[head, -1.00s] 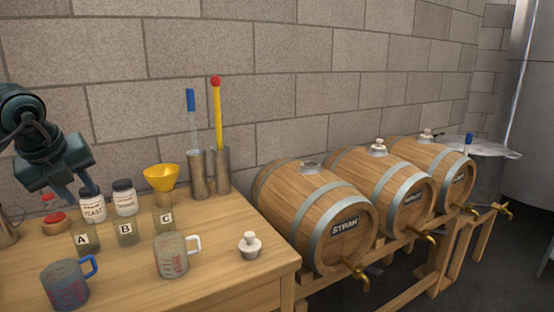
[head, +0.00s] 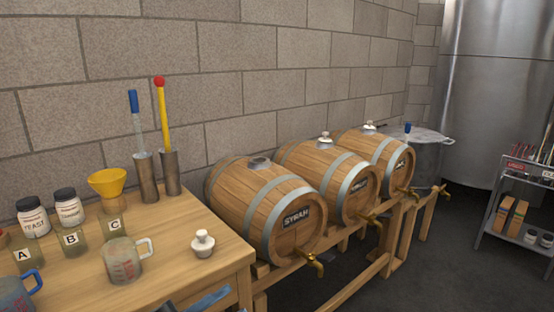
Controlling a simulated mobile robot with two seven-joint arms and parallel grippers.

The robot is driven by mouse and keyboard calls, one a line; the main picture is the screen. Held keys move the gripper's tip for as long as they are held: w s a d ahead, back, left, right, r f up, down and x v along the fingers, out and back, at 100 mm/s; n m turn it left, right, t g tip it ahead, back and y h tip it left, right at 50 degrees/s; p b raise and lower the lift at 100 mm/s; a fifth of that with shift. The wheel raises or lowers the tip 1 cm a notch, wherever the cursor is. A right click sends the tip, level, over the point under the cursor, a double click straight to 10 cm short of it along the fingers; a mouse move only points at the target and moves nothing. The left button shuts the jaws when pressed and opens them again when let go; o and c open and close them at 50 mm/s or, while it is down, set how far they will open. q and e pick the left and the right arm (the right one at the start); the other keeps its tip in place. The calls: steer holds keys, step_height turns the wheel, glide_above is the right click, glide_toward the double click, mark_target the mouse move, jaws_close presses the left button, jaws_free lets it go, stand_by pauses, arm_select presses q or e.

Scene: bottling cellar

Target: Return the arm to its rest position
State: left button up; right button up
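A dark blue part of my arm, seemingly my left gripper (head: 205,302), shows at the bottom edge of the head view, in front of the bench. Most of it is cut off, so its fingers cannot be judged. My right gripper is not in view. A white bung (head: 203,243) stands on the wooden bench (head: 180,262), apart from that blue part. The Syrah barrel (head: 262,205) has no white bung on its top. The two barrels behind it (head: 330,180) (head: 375,160) each have one.
A shelf rack (head: 512,205) and steel tank (head: 495,90) stand right.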

arm_select(q)
steer(key=s+a+f+n+t+y, duration=0.1)
steer(key=s+a+f+n+y, duration=0.15)
steer(key=f+n+y, duration=0.35)
steer(key=s+a+f+n+y, duration=0.1)
steer(key=s+f+n+y, duration=0.3)
steer(key=f+n, duration=0.3)
steer(key=s+a+f+n+t+y, duration=0.1)
steer(key=s+a+f+n+y, duration=0.15)
steer(key=f+n+y, duration=0.35)
steer(key=r+g+p, duration=0.1)
steer(key=p, duration=0.4)
steer(key=r+p, duration=0.2)
steer(key=p, duration=0.2)
steer(key=r+g+p, duration=0.1)
steer(key=p, duration=0.4)
steer(key=shift+s+r+g+p, duration=0.3)
steer(key=shift+r, duration=0.05)
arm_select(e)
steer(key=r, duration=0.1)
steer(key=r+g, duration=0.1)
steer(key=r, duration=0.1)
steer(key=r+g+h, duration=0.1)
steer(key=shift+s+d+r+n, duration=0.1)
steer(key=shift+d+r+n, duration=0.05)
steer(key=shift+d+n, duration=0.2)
arm_select(q)
steer(key=shift+f, duration=0.25)
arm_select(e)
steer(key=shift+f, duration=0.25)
